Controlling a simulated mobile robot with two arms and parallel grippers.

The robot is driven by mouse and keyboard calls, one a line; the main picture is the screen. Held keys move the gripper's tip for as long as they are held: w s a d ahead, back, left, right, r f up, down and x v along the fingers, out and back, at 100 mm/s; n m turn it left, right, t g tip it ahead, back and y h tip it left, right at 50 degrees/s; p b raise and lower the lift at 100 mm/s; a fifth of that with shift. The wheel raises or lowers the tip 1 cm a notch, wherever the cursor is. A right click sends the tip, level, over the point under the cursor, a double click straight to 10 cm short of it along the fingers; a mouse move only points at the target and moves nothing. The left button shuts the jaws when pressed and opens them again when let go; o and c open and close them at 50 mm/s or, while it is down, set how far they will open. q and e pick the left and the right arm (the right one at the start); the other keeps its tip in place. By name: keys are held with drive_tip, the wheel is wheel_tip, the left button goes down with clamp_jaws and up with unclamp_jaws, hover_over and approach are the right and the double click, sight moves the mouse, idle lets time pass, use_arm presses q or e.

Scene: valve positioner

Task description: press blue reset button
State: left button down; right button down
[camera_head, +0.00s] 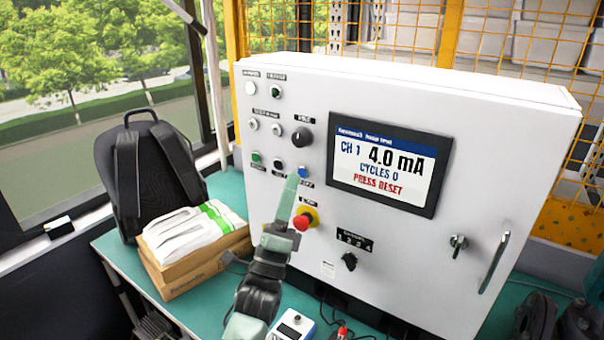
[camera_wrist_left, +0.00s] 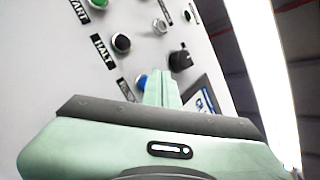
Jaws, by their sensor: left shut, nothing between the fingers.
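The blue reset button (camera_head: 303,172) is on the front of a white control cabinet (camera_head: 480,140), left of the screen and above the red emergency stop. My left gripper (camera_head: 291,184) is shut and empty, its green fingertips just below and left of the button in the head view. In the left wrist view the blue button (camera_wrist_left: 141,81) shows just left of the shut fingertips (camera_wrist_left: 161,75), partly hidden behind the gripper. I cannot tell whether the tips touch it. The screen (camera_head: 388,165) reads "CH 1 4.0 mA, CYCLES 0, PRESS RESET". My right gripper is not in view.
A red emergency stop (camera_head: 303,221) on a yellow base sits close to my left gripper. A black knob (camera_head: 301,137) and a black button (camera_head: 278,164) are near the blue one. A cardboard box (camera_head: 190,270) and backpack (camera_head: 145,175) stand on the green table at left.

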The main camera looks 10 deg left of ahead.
use_arm(q)
drive_tip(key=shift+w, duration=0.1)
idle(0.4)
drive_tip(key=shift+w+d, duration=0.15)
drive_tip(key=shift+w, duration=0.2)
drive_tip(key=shift+w+d+b, duration=0.1)
drive_tip(key=shift+w+b, duration=0.2)
drive_tip(key=shift+b, duration=0.25)
idle(0.3)
drive_tip(key=shift+s, duration=0.1)
idle(0.4)
drive_tip(key=shift+s+a+p, duration=0.25)
drive_tip(key=shift+s+p, duration=0.05)
drive_tip(key=shift+s, duration=0.35)
drive_tip(key=s, duration=0.1)
drive_tip(key=s+a+p, duration=0.1)
drive_tip(key=s, duration=0.2)
drive_tip(key=shift+s+a+p, duration=0.35)
